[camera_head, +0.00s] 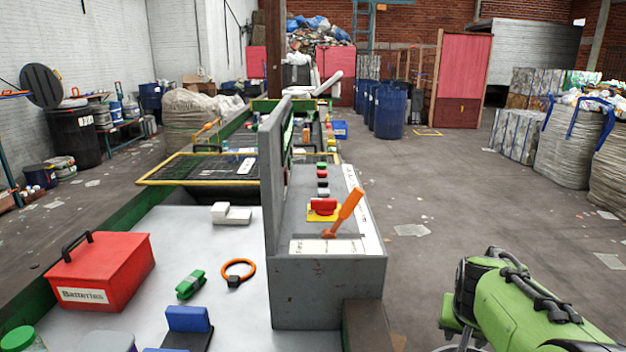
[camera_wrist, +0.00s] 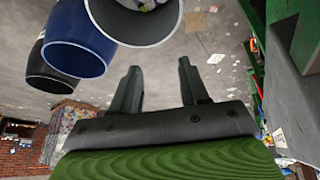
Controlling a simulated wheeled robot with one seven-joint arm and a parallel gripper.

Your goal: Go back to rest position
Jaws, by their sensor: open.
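My gripper (camera_wrist: 159,88) shows in the wrist view with its two dark fingers apart and nothing between them. The concrete floor lies beyond the fingers. In the head view, my green arm is at the lower right, over the floor to the right of the grey control box (camera_head: 328,290). The fingers are not visible in the head view. The control box carries an orange lever (camera_head: 345,212), a red button (camera_head: 322,206) and a row of small buttons.
A red Batteries box (camera_head: 100,270), a green object (camera_head: 190,284) and an orange ring (camera_head: 238,268) lie on the white sorting surface (camera_head: 150,228). Blue barrels (camera_head: 390,110) stand farther back. In the wrist view, a blue bin (camera_wrist: 78,42) is upper left. Floor right of the box is mostly clear.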

